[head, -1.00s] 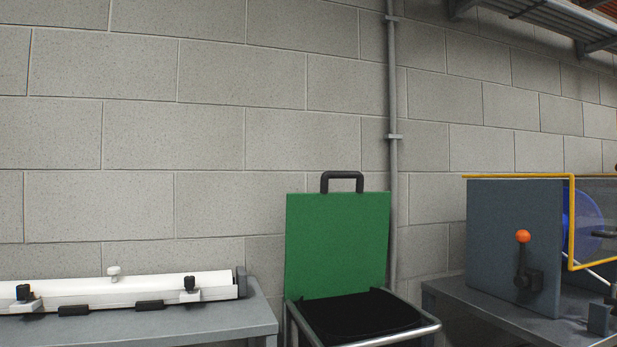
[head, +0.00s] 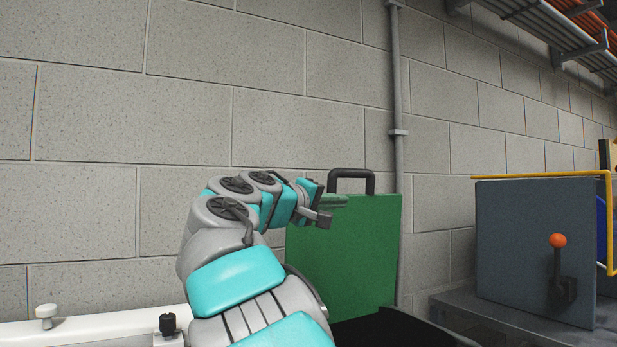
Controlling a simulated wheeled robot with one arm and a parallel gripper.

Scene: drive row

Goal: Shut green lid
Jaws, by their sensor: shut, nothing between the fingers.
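The green lid (head: 350,260) stands upright and open at the back of a dark bin (head: 385,328). A black handle (head: 352,174) is on the lid's top edge. My arm reaches up from the bottom of the head view and covers the lid's left part. My gripper (head: 334,203) is in front of the lid's upper part, just below the handle in the picture. Its fingers look shut and empty. I cannot tell whether they touch the lid.
On the right, a grey panel (head: 534,250) with an orange-knobbed lever (head: 559,262) stands on a bench under a yellow rail (head: 538,176). A white bar with a black knob (head: 167,324) lies at lower left. A grey pipe (head: 398,95) runs up the block wall behind.

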